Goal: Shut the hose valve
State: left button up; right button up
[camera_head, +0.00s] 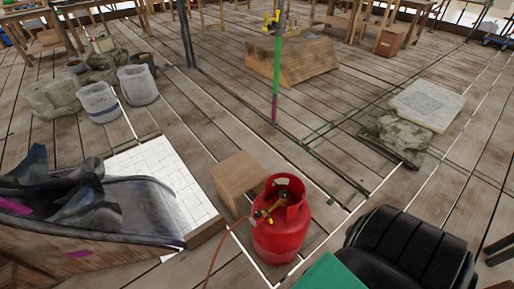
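A red gas cylinder (281,240) stands upright on the plank floor at lower centre, with a red collar around its top. A small valve fitting with yellow and red parts (262,215) sits at the cylinder's upper left. A thin orange-brown hose (220,249) runs from this fitting down to the bottom edge of the picture. The fitting is too small to tell whether the valve is open or shut. Neither of my grippers can be made out in the head view.
A wooden box (238,178) stands just behind the cylinder. A green and purple pole (277,75) rises behind it, with a yellow fitting (271,20) near its top. Grey buckets (99,101) stand at left. A stone slab (427,105) lies at right. Open planks lie between.

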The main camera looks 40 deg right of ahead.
aim_at(284, 194)
jog(key=z, duration=1.55)
